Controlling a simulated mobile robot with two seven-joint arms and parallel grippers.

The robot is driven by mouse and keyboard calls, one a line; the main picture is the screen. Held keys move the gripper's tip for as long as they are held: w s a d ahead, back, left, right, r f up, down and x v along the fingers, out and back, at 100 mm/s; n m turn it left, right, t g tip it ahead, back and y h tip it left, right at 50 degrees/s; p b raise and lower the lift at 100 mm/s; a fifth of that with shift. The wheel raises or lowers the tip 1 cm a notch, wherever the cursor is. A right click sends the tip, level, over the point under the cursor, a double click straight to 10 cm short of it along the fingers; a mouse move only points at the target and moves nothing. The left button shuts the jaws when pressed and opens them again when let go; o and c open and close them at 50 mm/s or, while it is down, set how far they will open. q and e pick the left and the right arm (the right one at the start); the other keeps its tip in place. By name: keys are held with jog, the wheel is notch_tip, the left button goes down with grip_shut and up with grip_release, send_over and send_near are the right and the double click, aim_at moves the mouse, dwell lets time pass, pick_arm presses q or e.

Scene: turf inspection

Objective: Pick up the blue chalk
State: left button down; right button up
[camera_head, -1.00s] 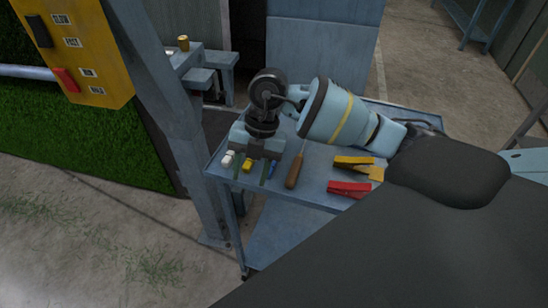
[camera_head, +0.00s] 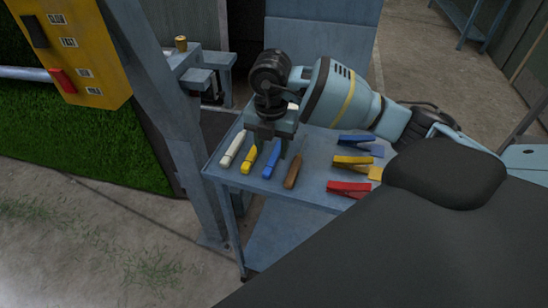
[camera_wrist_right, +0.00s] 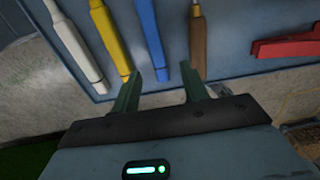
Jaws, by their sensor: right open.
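The blue chalk (camera_head: 271,161) lies on the blue-grey cart top, between the yellow chalk (camera_head: 249,159) and a brown stick (camera_head: 293,172). My right gripper (camera_head: 270,150) is open and empty, above the cart at the far end of the chalks. In the right wrist view, the blue chalk (camera_wrist_right: 152,35) points down towards the gap between the open fingers (camera_wrist_right: 160,72). Its near end lies between the fingertips in that picture; I see no contact. My left gripper is not in view.
A white chalk (camera_head: 232,149) lies left of the yellow one. Blue (camera_head: 358,141), yellow (camera_head: 351,162) and red (camera_head: 348,188) clips lie to the right on the cart (camera_head: 315,150). A steel post (camera_head: 175,120) and yellow switch box (camera_head: 70,50) stand left.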

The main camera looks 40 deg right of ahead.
aim_at(270, 164)
jog(key=shift+a+f, duration=0.15)
jog(key=shift+f, duration=1.05)
jog(key=shift+a+f, duration=0.1)
jog(key=shift+f, duration=1.05)
grip_shut()
